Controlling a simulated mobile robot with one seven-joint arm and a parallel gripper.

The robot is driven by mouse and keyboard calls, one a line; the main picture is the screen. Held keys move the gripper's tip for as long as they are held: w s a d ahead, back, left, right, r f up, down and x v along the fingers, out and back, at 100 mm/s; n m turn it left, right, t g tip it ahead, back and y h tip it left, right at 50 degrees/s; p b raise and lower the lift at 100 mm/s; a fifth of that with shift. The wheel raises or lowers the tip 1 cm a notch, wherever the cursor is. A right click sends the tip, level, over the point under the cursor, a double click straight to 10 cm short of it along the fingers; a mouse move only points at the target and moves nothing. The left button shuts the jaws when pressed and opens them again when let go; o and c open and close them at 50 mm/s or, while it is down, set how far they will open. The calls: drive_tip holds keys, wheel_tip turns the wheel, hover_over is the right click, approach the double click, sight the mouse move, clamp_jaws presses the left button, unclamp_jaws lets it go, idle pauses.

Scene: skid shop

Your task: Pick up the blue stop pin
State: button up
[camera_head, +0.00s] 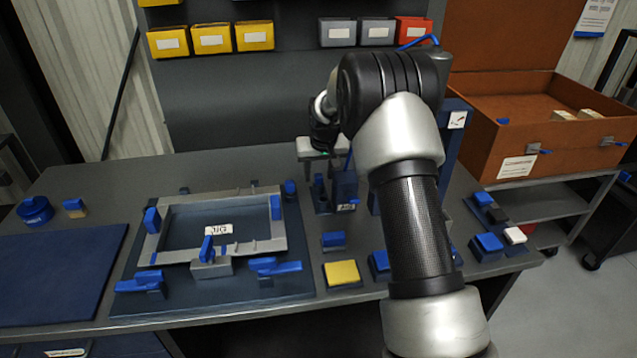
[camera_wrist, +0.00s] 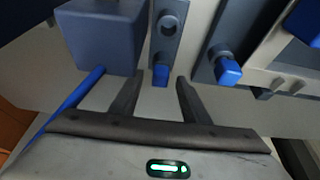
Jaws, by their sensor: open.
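A small blue pin (camera_wrist: 160,76) stands at the near end of a narrow dark grey holder (camera_wrist: 167,35) with a round hole or knob farther along it. The frames do not fully settle whether it is the stop pin. My gripper (camera_wrist: 156,90) is open, and the blue pin shows just beyond and between its two fingertips, apart from them. In the head view my gripper (camera_head: 319,158) points down over the back middle of the bench, above a small dark holder with a blue piece (camera_head: 319,182).
A dark blue block (camera_wrist: 103,38) stands left of the fingers, with a blue rod beside it. A second holder carries a blue piece (camera_wrist: 228,71) to the right. The jig frame (camera_head: 153,245) with blue clamps lies left, and a yellow pad (camera_head: 342,273) lies in front.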

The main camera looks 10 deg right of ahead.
clamp_jaws()
